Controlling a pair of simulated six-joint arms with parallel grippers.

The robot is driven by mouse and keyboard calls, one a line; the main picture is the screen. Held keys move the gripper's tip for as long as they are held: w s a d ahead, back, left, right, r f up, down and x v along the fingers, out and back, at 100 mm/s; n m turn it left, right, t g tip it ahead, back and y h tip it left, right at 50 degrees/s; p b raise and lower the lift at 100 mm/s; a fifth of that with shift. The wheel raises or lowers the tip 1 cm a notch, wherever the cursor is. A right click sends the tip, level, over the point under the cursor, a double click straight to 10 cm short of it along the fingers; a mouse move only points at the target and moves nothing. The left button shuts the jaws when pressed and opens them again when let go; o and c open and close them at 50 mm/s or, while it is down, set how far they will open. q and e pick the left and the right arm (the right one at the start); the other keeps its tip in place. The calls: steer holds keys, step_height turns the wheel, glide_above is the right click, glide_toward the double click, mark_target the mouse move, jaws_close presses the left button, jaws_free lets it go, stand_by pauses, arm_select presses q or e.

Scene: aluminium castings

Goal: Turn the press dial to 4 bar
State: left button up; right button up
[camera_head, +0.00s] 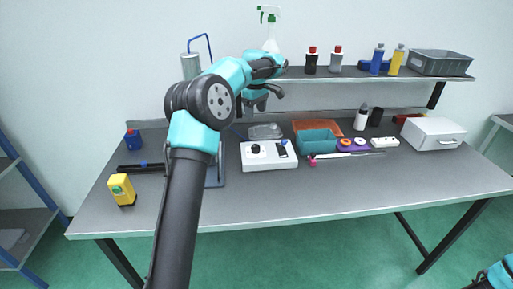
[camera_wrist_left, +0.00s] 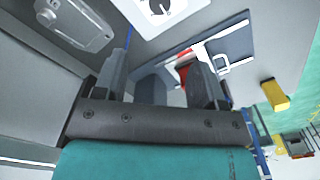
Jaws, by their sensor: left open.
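The white control box (camera_head: 268,157) sits on the table near the middle, with a black dial (camera_head: 256,149) on its top left and a small dark panel (camera_head: 283,149) on its right. In the left wrist view the dial (camera_wrist_left: 158,8) shows at the top edge, partly cut off; its setting is too small to read. My left gripper (camera_head: 263,97) is above and behind the box, apart from the dial. In the wrist view its fingers (camera_wrist_left: 160,52) are apart with nothing held. The press (camera_head: 191,66) stands mostly hidden behind my left arm. My right gripper is out of view.
A grey casting (camera_head: 265,131) lies behind the box. A teal bin (camera_head: 317,141) and a purple holder (camera_head: 352,144) stand to its right. A yellow device (camera_head: 122,189) is at the front left. A shelf (camera_head: 350,75) with bottles hangs above. The front table strip is clear.

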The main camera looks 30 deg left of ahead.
mark_target(256, 146)
arm_select(q)
step_height(256, 146, down, 18)
steer(key=shift+d+r, duration=0.1)
steer(key=shift+r, duration=0.15)
stand_by(0.6)
steer(key=shift+c, duration=0.3)
steer(key=c, duration=0.9)
steer(key=shift+o, duration=0.2)
